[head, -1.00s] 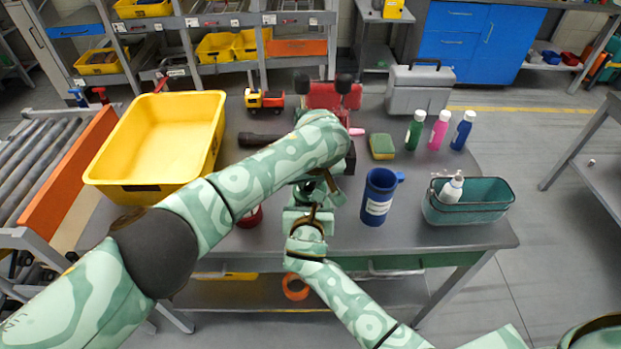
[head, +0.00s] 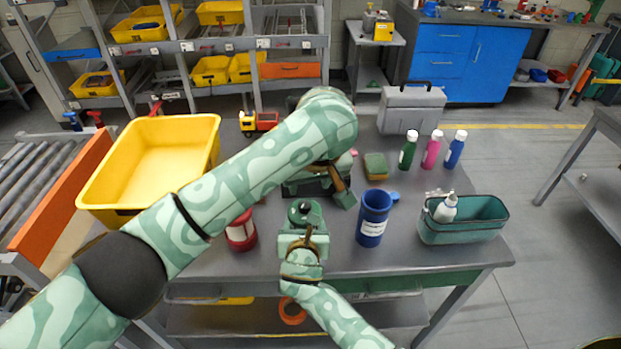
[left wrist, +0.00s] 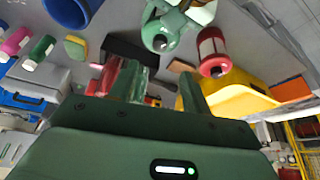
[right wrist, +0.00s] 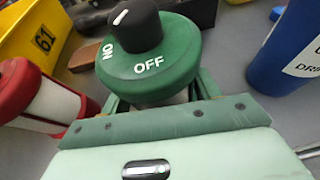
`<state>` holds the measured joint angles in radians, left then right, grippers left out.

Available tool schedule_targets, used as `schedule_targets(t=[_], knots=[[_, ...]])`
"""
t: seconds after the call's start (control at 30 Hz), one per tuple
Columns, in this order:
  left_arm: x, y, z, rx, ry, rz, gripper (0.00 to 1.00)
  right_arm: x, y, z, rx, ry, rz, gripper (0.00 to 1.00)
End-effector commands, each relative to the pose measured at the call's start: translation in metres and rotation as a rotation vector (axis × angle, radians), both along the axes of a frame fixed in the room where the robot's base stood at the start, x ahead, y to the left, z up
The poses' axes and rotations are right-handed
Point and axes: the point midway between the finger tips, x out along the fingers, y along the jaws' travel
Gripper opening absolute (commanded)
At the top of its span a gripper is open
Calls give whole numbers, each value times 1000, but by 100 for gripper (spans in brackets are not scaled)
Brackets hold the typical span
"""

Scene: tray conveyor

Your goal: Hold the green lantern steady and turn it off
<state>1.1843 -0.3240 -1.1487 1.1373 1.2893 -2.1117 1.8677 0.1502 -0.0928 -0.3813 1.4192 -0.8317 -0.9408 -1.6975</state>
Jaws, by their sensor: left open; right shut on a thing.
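The green lantern (head: 304,212) stands upright near the table's front edge, held by my right gripper (head: 303,240). The right wrist view shows its green cap (right wrist: 158,68), marked ON and OFF, and its black knob (right wrist: 135,28) with a white line. I cannot tell for sure which mark the line points to. My left gripper (head: 328,183) is just behind the lantern and apart from it. In the left wrist view its fingers (left wrist: 165,88) are open and empty, with the lantern (left wrist: 165,32) beyond them.
A red lantern (head: 241,236) stands to the left of the green one, and a blue mug (head: 372,222) to the right. Further right are a teal basket (head: 455,233) and several bottles (head: 431,150). A yellow bin (head: 150,205) stands at the left.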

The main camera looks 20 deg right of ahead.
Motion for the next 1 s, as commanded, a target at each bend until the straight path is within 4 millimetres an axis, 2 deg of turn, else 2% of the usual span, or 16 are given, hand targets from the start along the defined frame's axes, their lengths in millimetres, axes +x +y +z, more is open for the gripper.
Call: schedule_targets(t=[0.17,0.47,0.57,0.67,0.77,1.0], knots=[[-4,0,10,0,-1,0,48,0,0,-1,-1,2,-1,29],[-4,1,10,2,2,-8,48,0,0,-1,-1,2,-1,29],[-3,3,6,15,20,-67,48,0,0,-1,-1,2,-1,29],[-3,7,0,39,60,-211,48,0,-1,-1,-1,2,-1,29],[-3,13,-9,60,110,-436,48,0,-1,-1,-1,2,-1,29],[-4,28,-29,39,143,-1083,48,0,-1,-1,-1,2,-1,29]])
